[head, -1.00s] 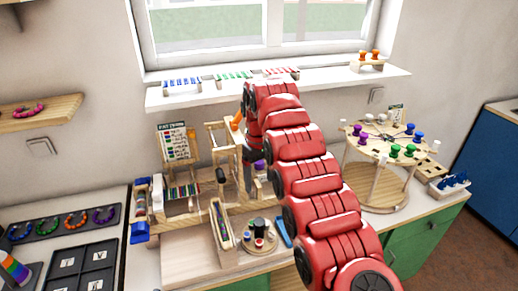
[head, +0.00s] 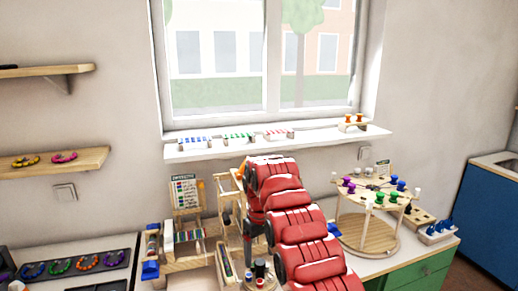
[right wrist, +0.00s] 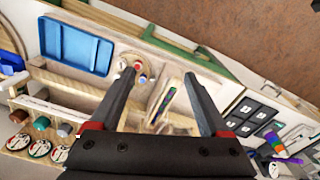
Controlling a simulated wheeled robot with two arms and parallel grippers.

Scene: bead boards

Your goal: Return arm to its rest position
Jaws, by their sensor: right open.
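My red right arm (head: 295,215) comes in from the lower right in the head view. It bends over above the workbench, and its dark forearm end points down among the wooden stands. My right gripper's fingertips are hard to make out there. In the right wrist view my right gripper (right wrist: 160,76) is open, with two dark fingers apart and nothing between them. Beyond them lie a round wooden holder with small pots (right wrist: 138,68) and a blue tray (right wrist: 75,45). My left gripper is not in view.
A sign board (head: 186,192) and wooden frames stand close left of the arm. A round wooden carousel (head: 368,240) with coloured pegs stands to its right. A window shelf (head: 215,150) with small racks runs behind. A dark tray of bead rings (head: 75,266) lies at the left.

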